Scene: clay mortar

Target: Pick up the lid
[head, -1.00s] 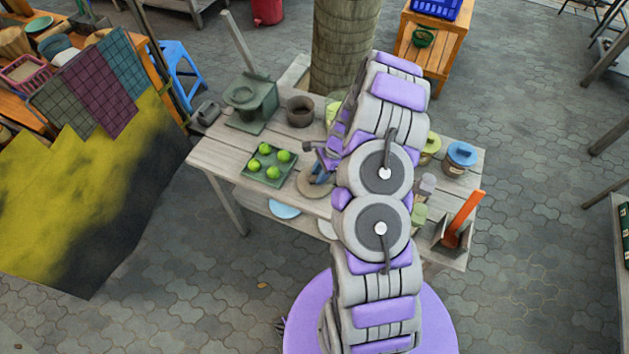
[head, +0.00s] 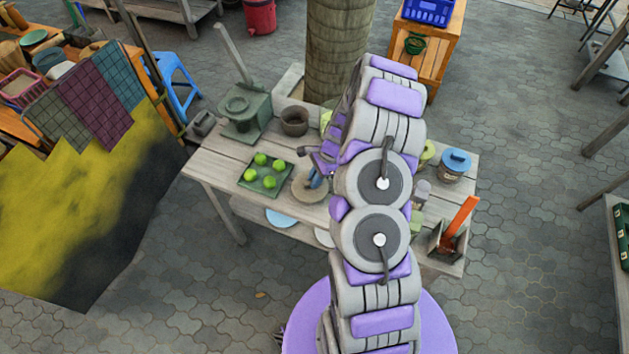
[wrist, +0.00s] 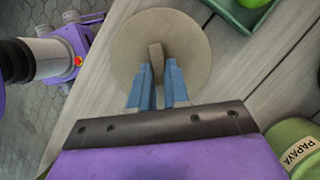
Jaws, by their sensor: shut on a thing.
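The lid is a round, beige-brown disc with a raised block handle. It shows in the wrist view (wrist: 187,32) just beyond my fingers, and in the head view (head: 303,193) near the table's middle, partly covered by my fingers. My gripper (wrist: 157,68) has blue fingers, shut on the lid's handle from both sides. In the head view my gripper (head: 314,180) is small and mostly behind my arm. The lid looks flat; I cannot tell whether it touches the table.
A green tray (head: 254,187) with several green fruits sits left of the lid. A brown pot (head: 294,121) and a green press (head: 245,112) stand behind. A jar labelled PAPAYA (wrist: 293,148) is close to my gripper. A blue-lidded jar (head: 455,166) stands at the right.

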